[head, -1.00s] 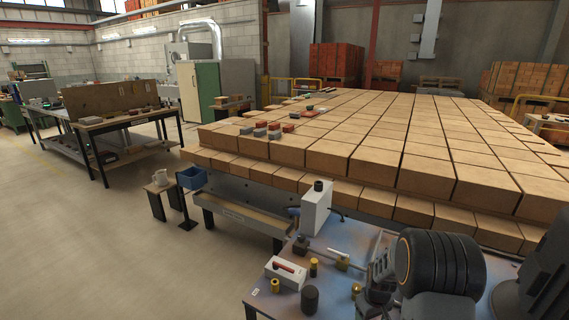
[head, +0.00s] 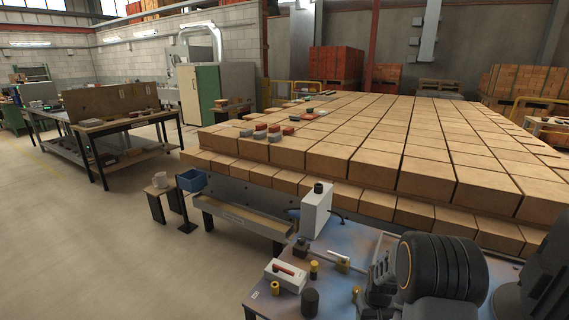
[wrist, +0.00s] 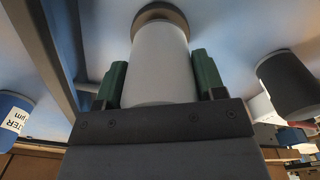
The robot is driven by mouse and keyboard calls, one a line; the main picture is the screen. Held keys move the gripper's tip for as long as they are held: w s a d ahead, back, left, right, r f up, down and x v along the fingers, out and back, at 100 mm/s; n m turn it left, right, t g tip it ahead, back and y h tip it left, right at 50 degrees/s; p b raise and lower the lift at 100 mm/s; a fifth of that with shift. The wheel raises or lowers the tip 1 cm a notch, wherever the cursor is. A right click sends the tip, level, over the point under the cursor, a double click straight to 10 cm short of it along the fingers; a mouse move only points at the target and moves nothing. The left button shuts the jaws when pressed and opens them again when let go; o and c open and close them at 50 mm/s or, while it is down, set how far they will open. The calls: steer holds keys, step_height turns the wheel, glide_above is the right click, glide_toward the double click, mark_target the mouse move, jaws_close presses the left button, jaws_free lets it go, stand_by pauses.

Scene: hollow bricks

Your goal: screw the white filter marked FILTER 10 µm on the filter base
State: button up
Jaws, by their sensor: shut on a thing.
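In the wrist view, my gripper (wrist: 153,85) has its two green fingers shut on a plain pale grey-white cylinder (wrist: 160,65), which I take for the white filter. No FILTER 10 µm marking shows on the side facing the camera. A brown, brass-like ring (wrist: 161,14) is at its far end; whether this is the filter base, and whether the filter touches it or is threaded on it, I cannot tell. In the head view my dark arm links hide the held filter, and I cannot make out the filter base there.
The wrist view shows a blue cylinder with a partly readable white label (wrist: 12,115) at left and a dark cylinder (wrist: 290,85) at right.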

steer(key=shift+s+f+m, duration=0.15)
steer(key=shift+f+m, duration=0.05)
steer(key=shift+m, duration=0.5)
steer(key=shift+s+f+m, duration=0.15)
steer(key=shift+m, duration=0.55)
steer(key=shift+m+b, duration=0.3)
steer(key=shift+m, duration=1.1)
steer(key=shift+m, duration=1.5)
steer(key=m, duration=0.2)
steer(key=shift+m, duration=0.4)
